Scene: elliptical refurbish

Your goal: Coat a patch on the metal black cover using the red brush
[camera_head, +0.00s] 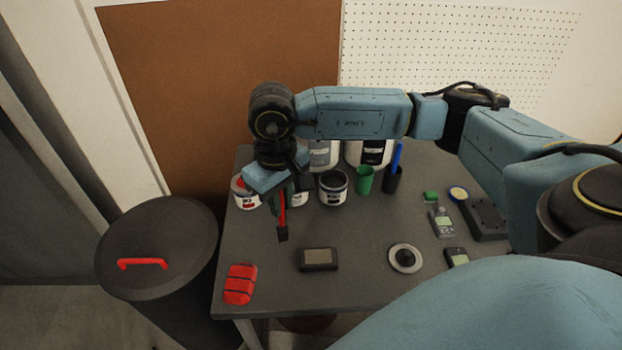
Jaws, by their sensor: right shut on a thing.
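My right gripper (281,190) is shut on the red brush (282,215) at the left part of the grey table. The brush hangs down with its dark bristle end lowest; I cannot tell whether it touches the table. The gripper hides the top of its handle. A round black cover (165,232) with a red handle lies on top of a dark bin at the left, beside the table. The brush is to the right of the cover and apart from it. My left gripper is not in view.
The grey table (350,285) bears paint cans (334,188), a green cup (364,180), a red block (240,284), a small dark device (317,259), a round disc (405,258) and meters (442,222) at the right. A brown board (200,100) stands behind.

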